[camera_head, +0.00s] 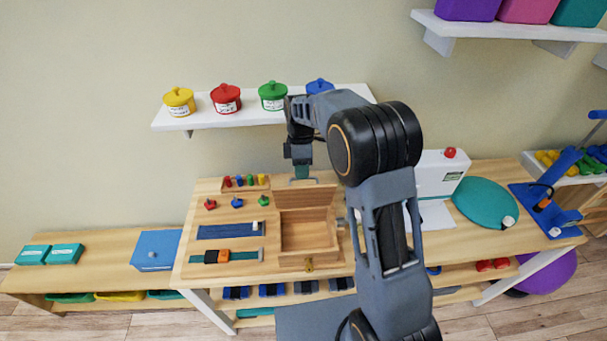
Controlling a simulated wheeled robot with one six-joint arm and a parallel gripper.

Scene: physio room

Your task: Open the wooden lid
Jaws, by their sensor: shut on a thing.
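The wooden box (308,263) stands on the table with its inside in view. Its wooden lid (305,197) is raised at the back edge and stands roughly upright, tilted an amount I cannot judge. A thin grey handle (309,180) shows at the lid's upper edge. My gripper (302,175) points down at this handle and is shut on it. The fingertips are small in this view, so the exact grip is hard to see. A small brass-coloured latch (309,265) shows on the box front.
A pegboard (246,184) and several small coloured pieces lie left of the box, with a blue strip (230,230) nearer. A white machine (440,175) and a teal pad (485,203) are on the right.

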